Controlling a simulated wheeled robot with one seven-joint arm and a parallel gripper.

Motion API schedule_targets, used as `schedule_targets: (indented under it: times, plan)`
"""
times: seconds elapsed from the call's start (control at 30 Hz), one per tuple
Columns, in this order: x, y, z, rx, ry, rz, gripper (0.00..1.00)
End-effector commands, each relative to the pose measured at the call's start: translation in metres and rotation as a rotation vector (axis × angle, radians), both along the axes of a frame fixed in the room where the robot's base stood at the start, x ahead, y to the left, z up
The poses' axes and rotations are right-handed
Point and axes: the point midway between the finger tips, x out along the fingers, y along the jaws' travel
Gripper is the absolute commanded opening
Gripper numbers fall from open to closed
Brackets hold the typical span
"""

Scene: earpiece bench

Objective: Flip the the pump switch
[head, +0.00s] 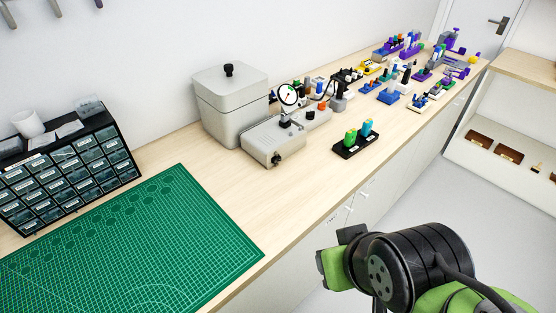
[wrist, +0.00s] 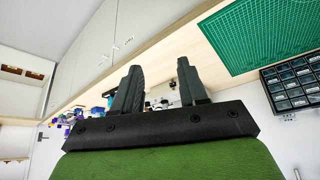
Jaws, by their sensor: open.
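A low grey unit (head: 272,140) stands on the bench, with a round dial gauge (head: 288,94) above it and a small black knob or switch (head: 276,158) on its front face. It is too small to tell which way that part is set. A grey lidded box (head: 232,100) with a black top knob stands beside it. In the wrist view my gripper (wrist: 158,78) has its two dark fingers apart with nothing held between them. The bench units show only small and partly hidden behind the fingers. In the head view my arm is at the lower right, off the bench's front edge, well away from the unit.
A green cutting mat (head: 140,250) covers the near bench. A black drawer cabinet (head: 70,165) stands at the left. A black stand with green and blue pieces (head: 357,143) is right of the unit. Several coloured fixtures fill the far bench. The floor (head: 420,195) beside the bench is clear.

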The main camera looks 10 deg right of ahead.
Motion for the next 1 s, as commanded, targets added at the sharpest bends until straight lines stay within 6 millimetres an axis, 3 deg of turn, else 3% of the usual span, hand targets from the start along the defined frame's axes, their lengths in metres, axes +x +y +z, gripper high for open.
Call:
schedule_targets:
  times: [0.23, 0.53, 1.0]
  plan:
    - [0.0, 0.0, 0.0, 0.0, 0.0, 0.0, 0.43]
    - [0.0, 0.0, 0.0, 0.0, 0.0, 0.0, 0.0]
    - [0.0, 0.0, 0.0, 0.0, 0.0, 0.0, 0.0]
